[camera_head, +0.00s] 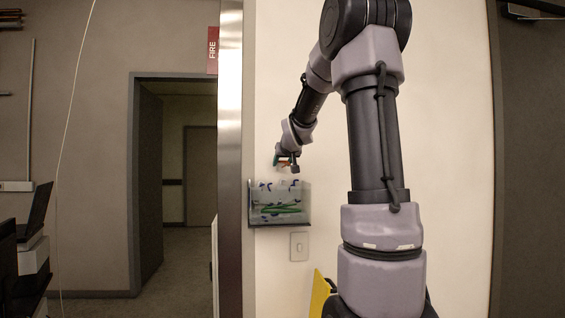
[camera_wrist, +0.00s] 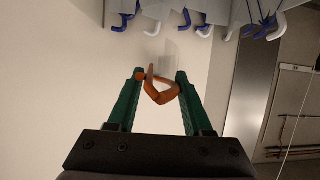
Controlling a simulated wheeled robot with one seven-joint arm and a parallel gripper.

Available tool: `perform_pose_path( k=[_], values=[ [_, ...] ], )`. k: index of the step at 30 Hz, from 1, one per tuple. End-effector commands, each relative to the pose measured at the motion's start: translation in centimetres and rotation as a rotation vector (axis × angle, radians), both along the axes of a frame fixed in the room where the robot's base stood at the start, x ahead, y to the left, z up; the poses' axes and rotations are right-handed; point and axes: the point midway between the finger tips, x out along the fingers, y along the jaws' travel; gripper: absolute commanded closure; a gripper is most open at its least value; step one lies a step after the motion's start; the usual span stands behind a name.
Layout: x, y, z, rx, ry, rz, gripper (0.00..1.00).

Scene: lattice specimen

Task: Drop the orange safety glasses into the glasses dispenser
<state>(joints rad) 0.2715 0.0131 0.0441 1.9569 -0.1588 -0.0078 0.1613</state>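The glasses dispenser (camera_head: 302,205) is a clear box on the white wall in the head view, with several glasses in it, green frames and blue tips showing. My gripper (camera_head: 287,164) is just above its open top. In the wrist view my gripper (camera_wrist: 159,79) has green fingers, with the orange safety glasses (camera_wrist: 164,96) between their tips. It looks shut on them, and they appear folded and partly seen. In the head view only a small reddish-orange bit shows at the gripper. Blue and white glasses tips line the top of the wrist view.
A light switch (camera_head: 299,246) is on the wall below the dispenser. A metal corner strip (camera_head: 230,150) stands left of it, by an open doorway. A yellow object (camera_head: 319,293) shows low beside my arm. The wall around the dispenser is otherwise bare.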

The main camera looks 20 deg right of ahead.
Motion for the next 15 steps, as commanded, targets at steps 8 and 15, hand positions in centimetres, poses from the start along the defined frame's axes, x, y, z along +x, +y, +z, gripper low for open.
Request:
perform_pose_path(
  k=[8, 15],
  values=[
    [0.00, 0.00, 0.01, 0.000, 0.000, 0.000, 0.17],
    [-0.62, 0.25, 0.29, -0.001, 0.000, 0.002, 0.17]
  ],
)
